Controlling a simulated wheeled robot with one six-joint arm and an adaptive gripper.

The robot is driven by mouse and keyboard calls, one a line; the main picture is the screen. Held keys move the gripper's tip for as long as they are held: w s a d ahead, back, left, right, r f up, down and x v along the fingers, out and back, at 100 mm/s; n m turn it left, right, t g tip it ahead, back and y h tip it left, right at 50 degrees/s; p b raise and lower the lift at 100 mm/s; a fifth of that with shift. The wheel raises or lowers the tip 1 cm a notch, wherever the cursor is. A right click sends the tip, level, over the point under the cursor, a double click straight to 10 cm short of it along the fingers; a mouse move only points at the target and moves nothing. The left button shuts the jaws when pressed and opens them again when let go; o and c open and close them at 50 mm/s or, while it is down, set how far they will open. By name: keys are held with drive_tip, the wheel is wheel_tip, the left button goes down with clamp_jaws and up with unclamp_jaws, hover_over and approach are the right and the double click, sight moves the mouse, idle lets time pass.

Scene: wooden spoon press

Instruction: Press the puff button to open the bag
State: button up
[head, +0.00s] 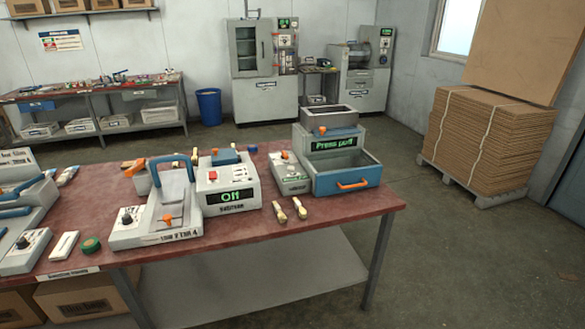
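A grey machine (347,136) stands at the right end of the red-topped table. Its green display (334,144) reads "Press puff". A blue drawer front (347,178) with an orange handle (353,184) is below, and an open-topped hopper (329,118) is on top. A small grey control box (291,176) is beside it on the left, with a small orange-red knob or button (285,155). I cannot tell which part is the puff button. I cannot make out a bag. My gripper is not in view.
The red table (352,208) also holds a blue-handled press (160,210), a white box with a green display (230,190), and wooden spoons (300,208). A cardboard stack (485,140) stands at right. A blue bin (209,106) is behind. Floor right of the table is clear.

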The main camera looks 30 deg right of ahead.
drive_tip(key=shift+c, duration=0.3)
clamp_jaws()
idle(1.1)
